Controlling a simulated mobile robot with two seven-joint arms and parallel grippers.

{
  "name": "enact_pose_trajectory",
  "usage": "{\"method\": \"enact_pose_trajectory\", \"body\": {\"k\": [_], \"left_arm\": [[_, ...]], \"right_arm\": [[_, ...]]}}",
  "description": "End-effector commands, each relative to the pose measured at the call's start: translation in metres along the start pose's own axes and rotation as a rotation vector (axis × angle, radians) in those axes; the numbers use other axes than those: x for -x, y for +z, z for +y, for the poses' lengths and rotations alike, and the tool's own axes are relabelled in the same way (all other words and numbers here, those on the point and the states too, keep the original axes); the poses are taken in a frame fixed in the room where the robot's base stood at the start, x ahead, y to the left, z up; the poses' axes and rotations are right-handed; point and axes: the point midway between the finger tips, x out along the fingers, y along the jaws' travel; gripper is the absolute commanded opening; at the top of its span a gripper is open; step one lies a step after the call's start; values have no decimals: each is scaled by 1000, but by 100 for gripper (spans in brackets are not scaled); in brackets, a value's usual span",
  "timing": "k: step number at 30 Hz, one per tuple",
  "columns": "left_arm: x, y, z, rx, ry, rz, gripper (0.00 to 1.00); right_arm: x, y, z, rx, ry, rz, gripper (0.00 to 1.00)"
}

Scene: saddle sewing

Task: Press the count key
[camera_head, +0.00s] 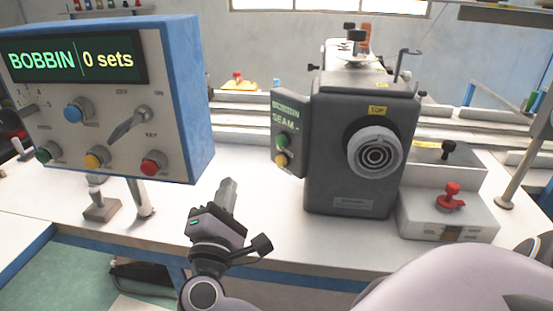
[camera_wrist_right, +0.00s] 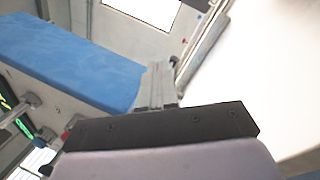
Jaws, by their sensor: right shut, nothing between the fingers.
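The blue and grey control box (camera_head: 178,75) stands at the left. Its display (camera_head: 75,57) reads "BOBBIN | 0 sets". I cannot tell from the lettering which one is the count key. My right gripper (camera_head: 228,188) is shut and empty, below and right of the box, apart from it. The box's blue side (camera_wrist_right: 70,60) is left of the fingers (camera_wrist_right: 157,85) in the right wrist view.
A dark sewing machine (camera_head: 355,145) with a small two-button panel (camera_head: 288,135) stands right of my gripper. A grey block with a red knob (camera_head: 450,197) is farther right. The white table (camera_head: 250,215) is bare between the box and the machine.

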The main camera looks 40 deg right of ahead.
Motion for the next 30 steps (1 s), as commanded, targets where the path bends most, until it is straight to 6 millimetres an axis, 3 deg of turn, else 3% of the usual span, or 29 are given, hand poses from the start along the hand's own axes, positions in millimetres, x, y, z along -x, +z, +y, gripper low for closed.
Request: {"method": "enact_pose_trajectory", "body": {"k": [11, 30], "left_arm": [[1, 1, -1, 0, -2, -4, 34], [8, -7, -1, 0, -2, -4, 34]], "right_arm": [[-4, 3, -2, 0, 0, -1, 0], [-56, 41, -41, 1, -1, 1, 0]]}}
